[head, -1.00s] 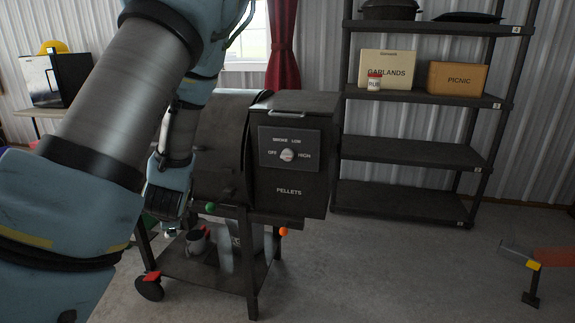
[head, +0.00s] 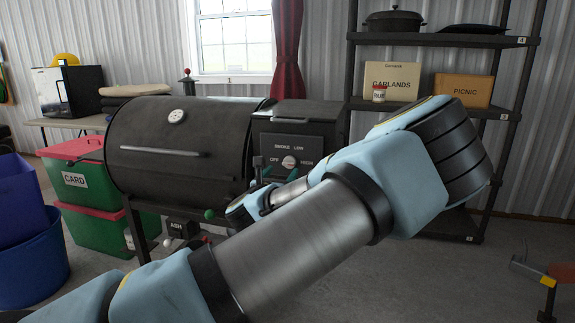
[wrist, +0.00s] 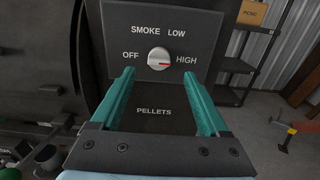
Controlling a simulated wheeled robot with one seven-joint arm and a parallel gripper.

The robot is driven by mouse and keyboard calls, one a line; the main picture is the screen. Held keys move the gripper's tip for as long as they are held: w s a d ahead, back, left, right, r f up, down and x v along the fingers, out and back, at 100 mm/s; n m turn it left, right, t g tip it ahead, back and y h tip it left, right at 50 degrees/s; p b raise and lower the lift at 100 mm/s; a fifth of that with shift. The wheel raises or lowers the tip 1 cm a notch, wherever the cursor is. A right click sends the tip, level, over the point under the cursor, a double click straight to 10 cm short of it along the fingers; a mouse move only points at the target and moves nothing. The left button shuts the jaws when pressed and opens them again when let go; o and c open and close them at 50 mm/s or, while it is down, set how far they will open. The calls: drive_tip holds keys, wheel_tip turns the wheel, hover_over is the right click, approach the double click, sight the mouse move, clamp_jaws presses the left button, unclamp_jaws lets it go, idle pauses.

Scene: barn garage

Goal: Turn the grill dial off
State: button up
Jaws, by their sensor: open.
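The grill dial (wrist: 158,58) is a round silver knob with a red mark, on a dark panel (wrist: 190,20) lettered SMOKE, LOW, OFF and HIGH. In the wrist view its red mark points right, towards HIGH. The dial also shows in the head view (head: 289,161) on the front of the pellet box (head: 300,125) of the black grill (head: 165,150). My gripper (wrist: 160,78) is open and empty. Its two green fingers reach up towards the panel, one on each side below the dial. I cannot tell how far the fingertips are from the panel. In the head view my arm hides the lower pellet box.
Dark shelves (head: 450,40) with a GARLANDS box (head: 391,78) and a PICNIC box (head: 463,89) stand to the right. Green bins with red lids (head: 75,178) and a blue tub (head: 35,250) are at the left.

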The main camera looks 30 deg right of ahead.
sight(288, 164)
drive_tip(key=p+x, duration=0.1)
drive_tip(key=x, duration=0.6)
drive_tip(key=shift+w, duration=0.1)
clamp_jaws()
idle(0.5)
